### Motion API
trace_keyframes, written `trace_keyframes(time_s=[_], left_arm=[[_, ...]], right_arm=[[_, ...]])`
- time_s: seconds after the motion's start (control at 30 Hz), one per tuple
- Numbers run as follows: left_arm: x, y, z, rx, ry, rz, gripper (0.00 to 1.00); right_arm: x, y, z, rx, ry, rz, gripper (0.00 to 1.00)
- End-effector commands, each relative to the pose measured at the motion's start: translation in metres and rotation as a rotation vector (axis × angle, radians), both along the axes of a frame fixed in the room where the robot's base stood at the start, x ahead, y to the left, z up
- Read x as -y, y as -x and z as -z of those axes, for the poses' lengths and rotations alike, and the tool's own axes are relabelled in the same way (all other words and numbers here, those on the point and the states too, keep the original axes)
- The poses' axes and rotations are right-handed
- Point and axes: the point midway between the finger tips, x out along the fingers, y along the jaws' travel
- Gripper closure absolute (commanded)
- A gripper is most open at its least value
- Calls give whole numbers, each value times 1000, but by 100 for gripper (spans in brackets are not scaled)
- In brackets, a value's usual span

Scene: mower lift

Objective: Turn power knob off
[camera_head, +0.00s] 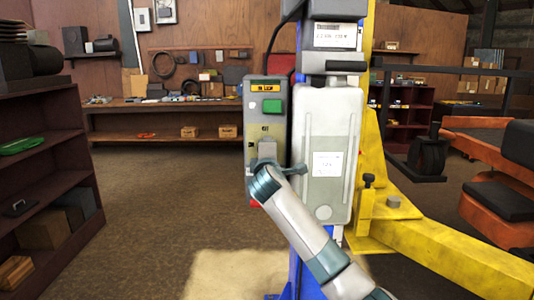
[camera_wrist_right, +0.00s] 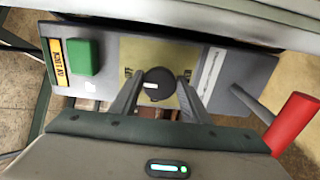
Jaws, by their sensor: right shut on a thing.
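The power knob (camera_wrist_right: 158,85) is a round black knob with a white mark, on a yellowish plate of the grey control box (camera_wrist_right: 205,62). My right gripper (camera_wrist_right: 158,92) has one finger on each side of the knob in the right wrist view and is shut on it. In the head view the control box (camera_head: 230,115) is upright at the middle, and my right gripper (camera_head: 266,150) reaches its lower half, hiding the knob there. A green button (camera_head: 271,106) sits near the box's top. My left gripper is not in view.
A red part (camera_wrist_right: 293,122) sticks out at the box's other end. A pale grey unit (camera_head: 327,120) stands right beside the box. The yellow lift arm (camera_head: 450,255) extends to the lower right. A dark shelf (camera_head: 40,150) stands at the left; the floor between is clear.

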Motion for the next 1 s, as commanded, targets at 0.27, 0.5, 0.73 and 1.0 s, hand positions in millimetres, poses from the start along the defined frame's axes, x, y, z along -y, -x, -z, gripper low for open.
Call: trace_keyframes(time_s=[0.27,0.5,0.73,1.0], left_arm=[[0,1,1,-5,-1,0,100],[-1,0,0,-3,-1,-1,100],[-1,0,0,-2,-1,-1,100],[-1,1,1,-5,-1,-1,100]], right_arm=[[1,0,3,-4,-13,2,80],[0,0,3,-5,-12,1,41],[0,0,2,-2,-11,1,41],[0,5,1,-1,-12,0,41]])
